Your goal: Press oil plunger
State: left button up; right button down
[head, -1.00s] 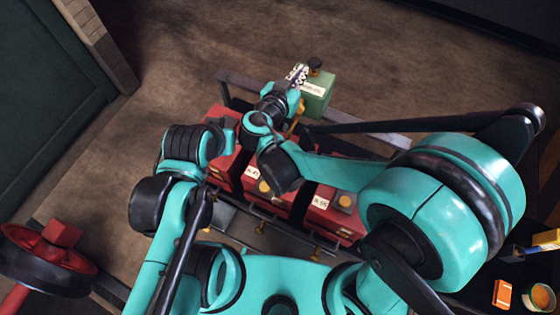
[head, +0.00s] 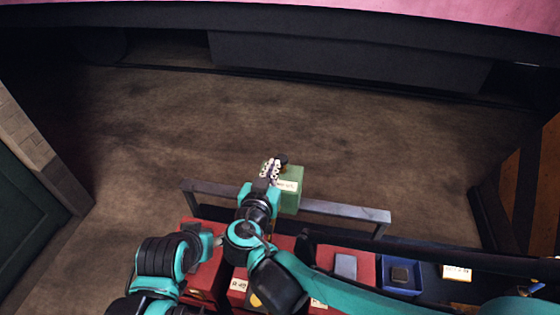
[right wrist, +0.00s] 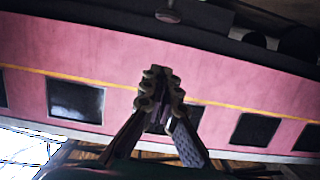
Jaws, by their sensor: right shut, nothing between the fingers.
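The green oil box (head: 291,193) with a white label stands at the far rail of the stand. A dark round knob (head: 283,158) sits at its top, which looks like the plunger. My right gripper (head: 269,169) is shut and empty, just left of the knob in the head view. I cannot tell whether it touches the knob. In the right wrist view its fingertips (right wrist: 161,86) are together with nothing held; neither the box nor the knob shows there. My left gripper is not seen.
Red boxes (head: 207,268) and a blue box (head: 402,278) stand below the grey rail (head: 345,214). A pink carriage (right wrist: 230,90) with dark windows fills the right wrist view. Brown floor (head: 200,125) beyond the rail is clear.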

jog(key=b, duration=0.2)
send_over(281, 163)
notch_tip(281, 163, down, 3)
jog(key=shift+r, duration=0.1)
jog(key=f, duration=0.1)
jog(key=f+b, duration=0.1)
jog(key=shift+s+a+f, duration=0.1)
jog(key=shift+s+f, duration=0.1)
jog(key=shift+f, duration=0.65)
notch_tip(281, 163, down, 3)
jog(key=b, duration=0.2)
jog(key=shift+b, duration=0.35)
jog(key=shift+s+r, duration=0.1)
jog(key=shift+s, duration=0.05)
